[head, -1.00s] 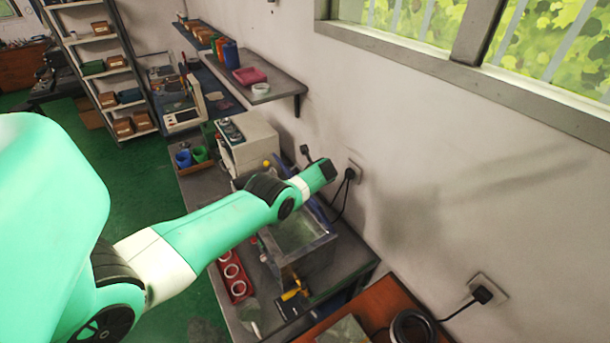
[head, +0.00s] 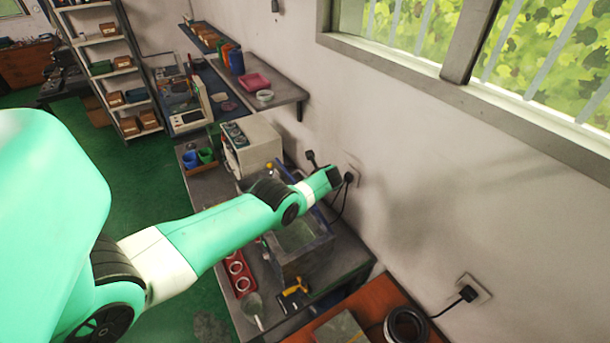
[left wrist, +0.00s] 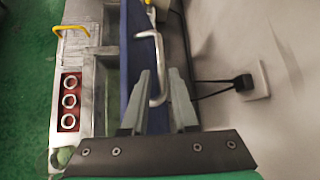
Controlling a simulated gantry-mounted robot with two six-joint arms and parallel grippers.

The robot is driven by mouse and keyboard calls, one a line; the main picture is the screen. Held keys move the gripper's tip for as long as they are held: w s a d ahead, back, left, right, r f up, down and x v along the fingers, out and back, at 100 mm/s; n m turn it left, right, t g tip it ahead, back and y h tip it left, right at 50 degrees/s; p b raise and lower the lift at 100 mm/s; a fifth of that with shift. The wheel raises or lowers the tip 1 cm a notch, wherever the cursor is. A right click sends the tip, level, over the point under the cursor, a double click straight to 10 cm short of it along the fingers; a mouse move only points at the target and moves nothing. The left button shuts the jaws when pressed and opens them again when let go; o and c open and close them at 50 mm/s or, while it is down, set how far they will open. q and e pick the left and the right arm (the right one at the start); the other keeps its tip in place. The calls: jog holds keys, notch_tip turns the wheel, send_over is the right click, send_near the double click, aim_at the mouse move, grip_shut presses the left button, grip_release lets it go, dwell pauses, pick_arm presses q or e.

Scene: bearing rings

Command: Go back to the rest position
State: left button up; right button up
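My left arm reaches from the left across the head view. Its gripper end (head: 332,178) is in front of the wall beside a plug and socket. In the left wrist view, the left gripper (left wrist: 160,75) has its two grey fingers apart, with no object visibly held. A bent silver handle shows beyond and between the fingers; I cannot tell its distance. A red tray (head: 231,258) with white rings stands on the bench left of the metal tank (head: 304,262); the tray also shows in the left wrist view (left wrist: 62,84). My right gripper is not in view.
A wall socket (left wrist: 262,80) with a black plug and cable is close to the right of the left gripper. A white machine (head: 258,148) stands behind the tank. A yellow-handled tool (head: 296,287) lies in front of the tank.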

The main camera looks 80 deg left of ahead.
pick_arm(q)
jog(key=shift+d+r, duration=0.5)
jog(key=shift+a, duration=0.1)
